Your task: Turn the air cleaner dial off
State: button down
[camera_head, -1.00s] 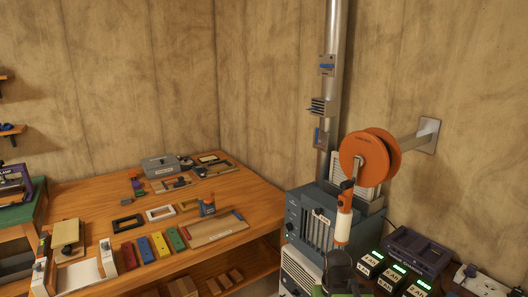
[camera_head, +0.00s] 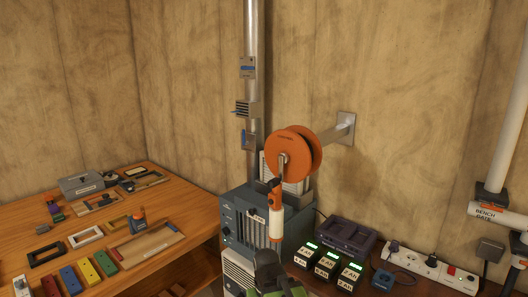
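The likely air cleaner is a blue-grey box (camera_head: 243,229) with dark vertical slots in its front and a small white label. It stands right of the wooden bench, below the metal pipe. Small dark round parts (camera_head: 226,231) show at the left of its front; one may be the dial, but its setting is too small to read. An orange and white cylinder (camera_head: 276,222) hangs in front of the box's right side and hides part of it.
An orange reel (camera_head: 292,152) on a wall bracket (camera_head: 345,127) juts out above the box. Several lit battery packs (camera_head: 326,268) and a power strip (camera_head: 425,268) lie at right. The wooden bench (camera_head: 190,205) holds blocks and frames.

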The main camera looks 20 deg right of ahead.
aim_at(226, 230)
jog(key=u, duration=0.55)
jog(key=i, duration=1.05)
jog(key=u, duration=1.9)
jog(key=i, duration=0.35)
jog(key=z, duration=0.05)
jog(key=k, duration=0.35)
jog(key=z, duration=0.15)
